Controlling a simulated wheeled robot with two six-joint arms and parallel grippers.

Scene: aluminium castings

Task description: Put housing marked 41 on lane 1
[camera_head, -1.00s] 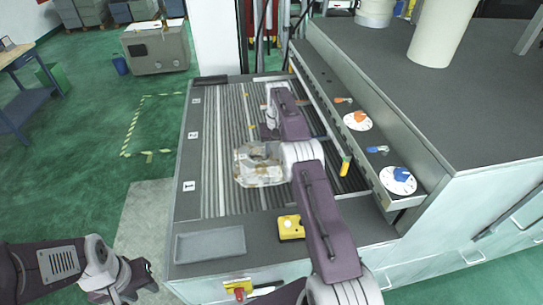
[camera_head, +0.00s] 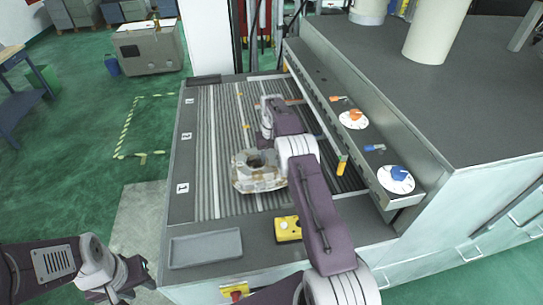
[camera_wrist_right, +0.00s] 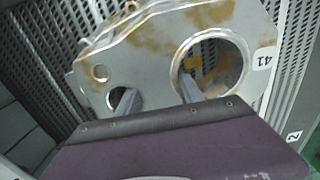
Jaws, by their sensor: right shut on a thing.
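The housing marked 41 (camera_wrist_right: 215,25) is a pale grey casting with brown stains, two round openings and a "41" label at its right edge. In the head view the housing (camera_head: 246,181) is over the near part of the striped top, right of the lane 1 marker (camera_head: 182,188). My right gripper (camera_wrist_right: 156,95) is shut on the housing, with its fingers at the two openings. In the head view this gripper is largely hidden by the arm and housing. Whether the housing touches the surface is unclear. My left gripper (camera_head: 137,277) is low at left, away from the bench; its jaw opening is unclear.
Markers 2 (camera_head: 186,136) and 3 (camera_head: 188,101) stand farther along the left edge. A grey tray (camera_head: 206,248) and a yellow box (camera_head: 287,229) lie at the front. A raised ledge with dials (camera_head: 396,179) bounds the right side.

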